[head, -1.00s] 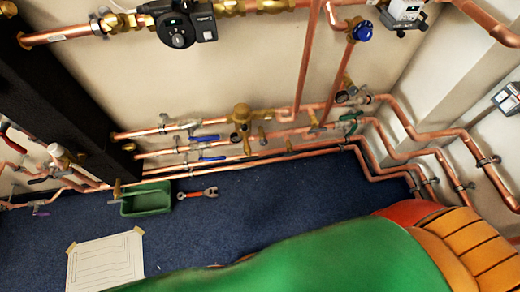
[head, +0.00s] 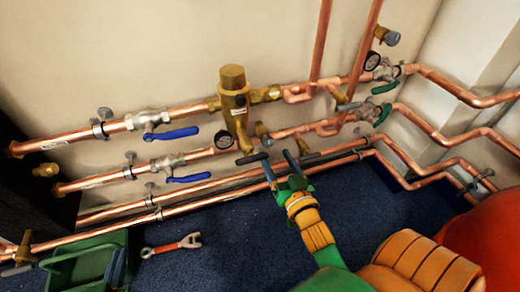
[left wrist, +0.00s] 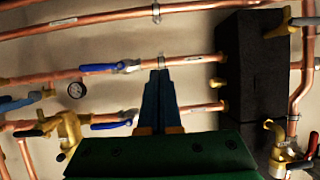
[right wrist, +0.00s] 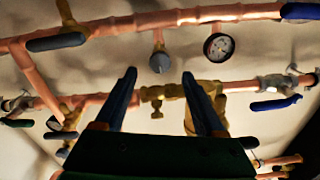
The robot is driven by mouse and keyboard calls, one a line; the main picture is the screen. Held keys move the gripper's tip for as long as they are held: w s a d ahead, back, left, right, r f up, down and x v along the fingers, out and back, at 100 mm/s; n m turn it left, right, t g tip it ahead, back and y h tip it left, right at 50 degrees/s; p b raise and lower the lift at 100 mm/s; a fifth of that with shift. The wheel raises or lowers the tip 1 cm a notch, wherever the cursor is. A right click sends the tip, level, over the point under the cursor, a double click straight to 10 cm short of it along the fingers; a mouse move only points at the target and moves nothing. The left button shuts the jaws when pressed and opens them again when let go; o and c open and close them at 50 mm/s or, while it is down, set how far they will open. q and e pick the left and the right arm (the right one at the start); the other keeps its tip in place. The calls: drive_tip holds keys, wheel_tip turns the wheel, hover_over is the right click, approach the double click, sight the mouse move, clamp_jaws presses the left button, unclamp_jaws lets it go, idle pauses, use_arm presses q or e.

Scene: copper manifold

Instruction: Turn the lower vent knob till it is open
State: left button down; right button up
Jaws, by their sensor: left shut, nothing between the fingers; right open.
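The lower vent knob is a small grey knob on a brass stem. It shows in the right wrist view (right wrist: 160,62) and small in the head view (head: 266,141), beside the brass valve body. My right gripper (head: 278,163) is open just below it in the head view. In the right wrist view its fingertips (right wrist: 160,76) stand on either side of the knob's line, with gaps; contact cannot be told. My left gripper (head: 116,262) is at the lower left, its fingers shut and empty; in the left wrist view they (left wrist: 160,74) point at a copper pipe.
Copper pipes (head: 120,207) run along the wall with blue lever valves (head: 172,132) and a round gauge (head: 223,140). Another grey knob (head: 392,39) is at the upper right.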

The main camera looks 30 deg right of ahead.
sight(268, 145)
drive_tip(key=b+x, duration=0.1)
drive_tip(key=x, duration=0.3)
drive_tip(key=shift+w+f, duration=0.1)
drive_tip(key=shift+w, duration=0.3)
use_arm(q)
wheel_tip(268, 145, up, 10)
drive_tip(key=w+d+t+h, duration=0.1)
drive_tip(key=w+t+h, duration=0.1)
drive_tip(key=t, duration=0.4)
drive_tip(key=shift+d, duration=0.4)
use_arm(e)
drive_tip(key=shift+w, duration=0.15)
use_arm(q)
drive_tip(key=shift+r, duration=0.1)
use_arm(e)
drive_tip(key=shift+c, duration=0.3)
use_arm(q)
drive_tip(key=shift+m, duration=0.3)
use_arm(e)
clamp_jaws()
